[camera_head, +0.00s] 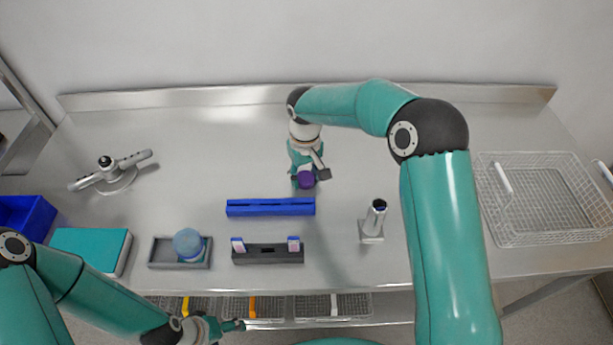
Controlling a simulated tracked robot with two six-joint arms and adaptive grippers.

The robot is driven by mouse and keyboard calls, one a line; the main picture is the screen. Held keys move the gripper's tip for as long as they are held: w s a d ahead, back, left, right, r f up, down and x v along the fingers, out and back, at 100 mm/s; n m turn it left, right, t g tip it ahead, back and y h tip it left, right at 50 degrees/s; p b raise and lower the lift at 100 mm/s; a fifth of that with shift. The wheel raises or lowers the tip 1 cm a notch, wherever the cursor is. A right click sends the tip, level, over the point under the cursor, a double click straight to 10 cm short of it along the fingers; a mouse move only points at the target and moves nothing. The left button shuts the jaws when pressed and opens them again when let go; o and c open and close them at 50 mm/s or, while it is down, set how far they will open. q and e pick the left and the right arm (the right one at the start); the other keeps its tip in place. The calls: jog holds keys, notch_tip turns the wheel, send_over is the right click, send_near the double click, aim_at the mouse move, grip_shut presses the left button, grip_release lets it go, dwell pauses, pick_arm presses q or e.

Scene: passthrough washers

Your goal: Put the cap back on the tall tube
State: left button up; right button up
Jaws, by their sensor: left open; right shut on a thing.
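My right gripper (306,170) is above the back middle of the steel table. It is shut on a small purple cap (306,180), which hangs below the fingers. A tall silver tube (375,215) with a dark top end stands on a small square base, to the right and in front of that gripper. The cap is apart from the tube. My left gripper (230,327) is open and empty at the table's front edge, low in the picture.
A blue bar (270,207) and a dark rack (268,255) with two pale pieces lie mid-table. A grey tray (162,252) holds a blue round jar (187,243). A teal box (92,248) is left, a wire basket (500,235) right.

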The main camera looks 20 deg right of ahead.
aim_at(305, 177)
jog(key=shift+r, duration=0.1)
notch_tip(305, 177, up, 20)
dwell(0.5)
